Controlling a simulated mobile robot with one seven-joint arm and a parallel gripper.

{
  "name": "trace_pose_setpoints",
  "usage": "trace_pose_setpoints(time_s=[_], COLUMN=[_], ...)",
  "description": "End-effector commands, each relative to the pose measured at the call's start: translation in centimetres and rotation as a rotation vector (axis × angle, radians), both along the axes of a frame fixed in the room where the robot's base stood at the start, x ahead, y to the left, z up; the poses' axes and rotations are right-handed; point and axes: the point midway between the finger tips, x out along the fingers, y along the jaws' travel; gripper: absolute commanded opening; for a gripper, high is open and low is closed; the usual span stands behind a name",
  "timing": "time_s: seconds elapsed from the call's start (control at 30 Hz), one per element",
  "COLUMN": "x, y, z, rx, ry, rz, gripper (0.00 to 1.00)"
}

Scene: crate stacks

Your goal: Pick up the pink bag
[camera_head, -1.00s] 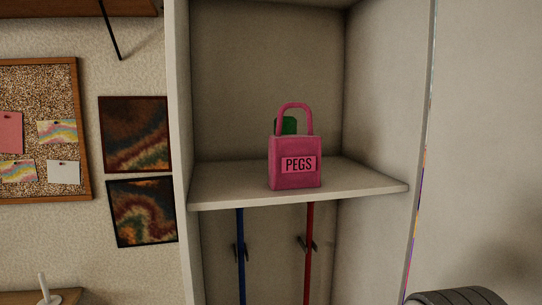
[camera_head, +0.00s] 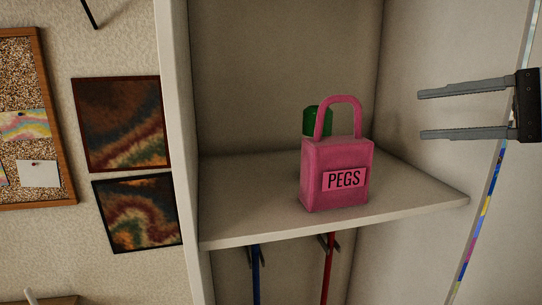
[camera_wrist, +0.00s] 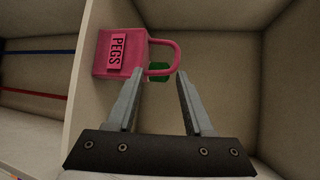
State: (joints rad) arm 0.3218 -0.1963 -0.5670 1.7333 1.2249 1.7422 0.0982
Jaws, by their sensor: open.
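The pink bag (camera_head: 336,200), labelled PEGS, stands upright on the cupboard shelf (camera_head: 235,215), its looped handle on top. In the wrist view the pink bag (camera_wrist: 104,66) appears turned sideways at the upper left, with its handle pointing right. My gripper (camera_head: 419,114) is open and empty, to the right of the bag and about level with its handle in the head view. In the wrist view my gripper (camera_wrist: 160,75) has its fingertips near the handle; I cannot tell the exact gap in depth.
A green object (camera_head: 316,120) stands behind the bag, partly hidden by it. The cupboard's left wall (camera_head: 176,130) and right side close in the shelf. A blue pole (camera_head: 255,275) and a red pole (camera_head: 328,270) hang below. The shelf is clear left of the bag.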

Motion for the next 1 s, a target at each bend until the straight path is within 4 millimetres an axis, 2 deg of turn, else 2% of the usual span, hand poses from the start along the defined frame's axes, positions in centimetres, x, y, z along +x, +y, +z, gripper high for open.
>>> trace_pose_setpoints(time_s=[0.03, 0.1, 0.23, 0.7, 1.0], x=[0.0, -0.1, 0.3, 6.5, 8.1], y=[-0.9, -1.5, -1.2, 5.9, 7.7], z=[1.3, 2.4, 3.1, 1.6, 1.1], rx=[0.02, 0.038, 0.052, 0.051, 0.052], ry=[-0.022, -0.048, -0.067, -0.066, -0.064], rz=[-0.007, -0.009, -0.007, -0.005, -0.008], gripper=[0.52, 0.52, 0.52, 0.52, 0.52])
